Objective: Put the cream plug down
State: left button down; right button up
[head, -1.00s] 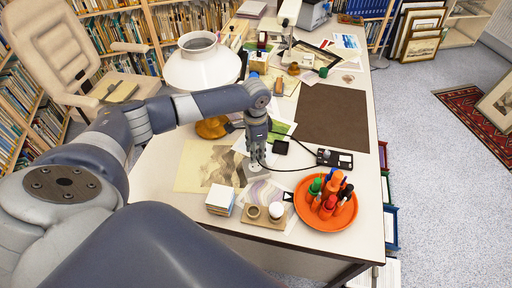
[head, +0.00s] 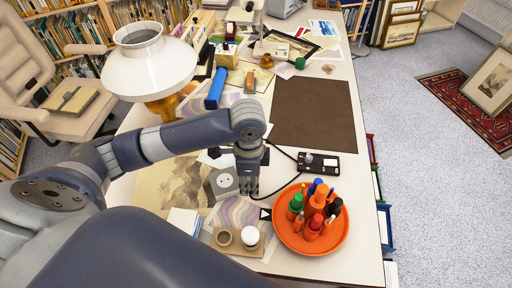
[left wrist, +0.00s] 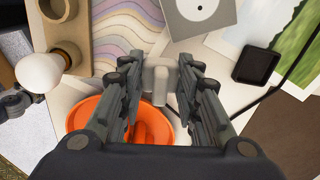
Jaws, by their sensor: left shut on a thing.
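The cream plug (left wrist: 160,80) sits between the two fingers of my left gripper (left wrist: 157,68) in the left wrist view. The gripper is shut on it. In the head view my left gripper (head: 251,191) points down over the desk, just right of the grey socket block (head: 223,182) and left of the orange dish. In that view the plug is hidden by the fingers. The socket block's round face is uncovered; part of the block also shows at the top of the left wrist view (left wrist: 198,14). My right gripper is not in view.
The orange dish (head: 338,240) with several markers stands close on the right. A wooden holder (head: 227,245) with a white bulb (head: 250,236) is in front. A black control box (head: 319,165) with a cable lies behind right. The brown mat (head: 312,112) is clear.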

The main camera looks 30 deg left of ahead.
pick_arm(q)
jog(key=w, duration=0.1)
jog(key=w+a, duration=0.1)
jog(key=w, duration=0.1)
jog(key=w+a, duration=0.1)
jog(key=shift+w+f, duration=0.1)
jog(key=shift+w, duration=0.3)
jog(key=w+a, duration=0.1)
jog(key=w, duration=0.1)
jog(key=w+a, duration=0.1)
jog(key=w, duration=0.2)
jog(key=w+a+f+p, duration=0.1)
jog(key=w, duration=0.2)
jog(key=shift+w+a, duration=0.1)
jog(key=shift+a, duration=0.15)
jog(key=shift+w+a+f, duration=0.1)
jog(key=shift+w+a, duration=0.2)
jog(key=shift+w, duration=0.35)
notch_tip(320, 180, down, 4)
jog(key=shift+s+r, duration=0.1)
jog(key=shift+r, duration=0.15)
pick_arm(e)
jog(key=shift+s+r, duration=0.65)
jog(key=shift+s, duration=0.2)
